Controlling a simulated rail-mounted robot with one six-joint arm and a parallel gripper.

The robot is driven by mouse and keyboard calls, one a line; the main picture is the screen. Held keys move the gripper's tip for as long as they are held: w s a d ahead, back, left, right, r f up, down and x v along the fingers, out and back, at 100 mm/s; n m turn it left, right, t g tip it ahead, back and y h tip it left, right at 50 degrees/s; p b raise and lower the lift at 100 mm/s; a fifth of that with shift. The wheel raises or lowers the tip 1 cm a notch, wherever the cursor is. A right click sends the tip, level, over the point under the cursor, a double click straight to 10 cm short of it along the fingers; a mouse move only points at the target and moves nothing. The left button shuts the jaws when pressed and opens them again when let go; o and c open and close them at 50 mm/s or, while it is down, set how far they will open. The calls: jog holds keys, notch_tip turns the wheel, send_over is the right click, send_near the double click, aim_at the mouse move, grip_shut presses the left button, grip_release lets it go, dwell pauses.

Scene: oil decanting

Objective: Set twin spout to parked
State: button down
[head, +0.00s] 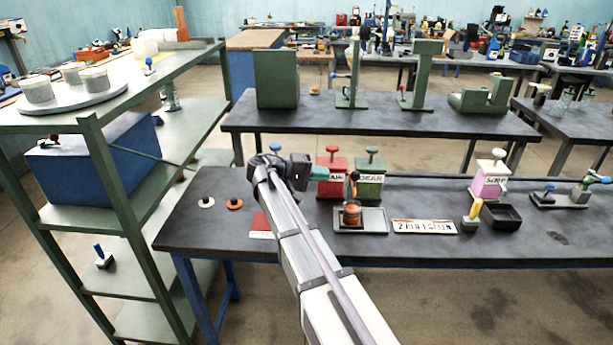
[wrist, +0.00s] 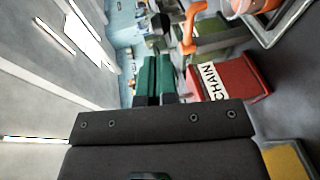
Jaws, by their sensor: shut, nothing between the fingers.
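My gripper (head: 319,172) is shut and empty, its green fingers together beside the red tank (head: 331,185). The fingers also show in the wrist view (wrist: 156,78). The red tank with a CHAIN label is at the right in the wrist view (wrist: 225,82). A green tank (head: 370,185) stands just right of it. An orange arm-like part (wrist: 195,38), possibly the twin spout, shows beyond the red tank in the wrist view. In the head view a dark-knobbed lever stands between the tanks, above an orange cup (head: 352,214). I cannot tell the spout's setting.
The cup stands on a grey tray (head: 374,222) in front of the tanks. A sign reading 2 RED 1 GREEN (head: 424,227) lies right of it. A pink tank (head: 488,186) and a black bin (head: 501,216) are farther right. A green shelf (head: 104,180) stands left.

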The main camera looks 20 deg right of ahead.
aim_at(354, 179)
jog(key=x, duration=0.6)
jog(key=shift+b, duration=0.45)
